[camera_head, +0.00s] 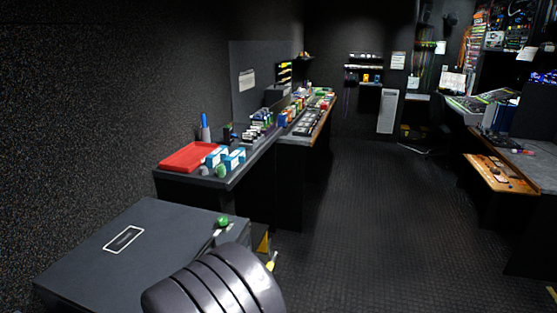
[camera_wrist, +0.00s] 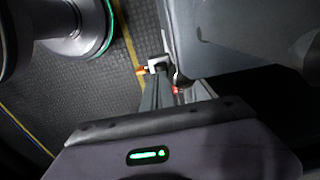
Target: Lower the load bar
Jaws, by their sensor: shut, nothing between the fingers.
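My gripper (camera_wrist: 170,78) shows in the wrist view, its fingers shut with nothing between them. Its tips are close to the lower left edge of a dark grey case (camera_wrist: 235,35). A small pale fitting with an orange end (camera_wrist: 155,66) is by the tips; I cannot tell whether they touch. No load bar can be made out for certain. A small yellow piece (camera_head: 271,262) shows beside the case, partly behind my dark ribbed arm. My gripper is hidden in that view.
A counter (camera_head: 240,172) with a red tray (camera_head: 188,157) and several small boxes stands behind the case along the left wall. Desks with a console (camera_head: 490,103) and a wooden shelf (camera_head: 500,175) line the right. The dark floor (camera_head: 370,215) between is clear.

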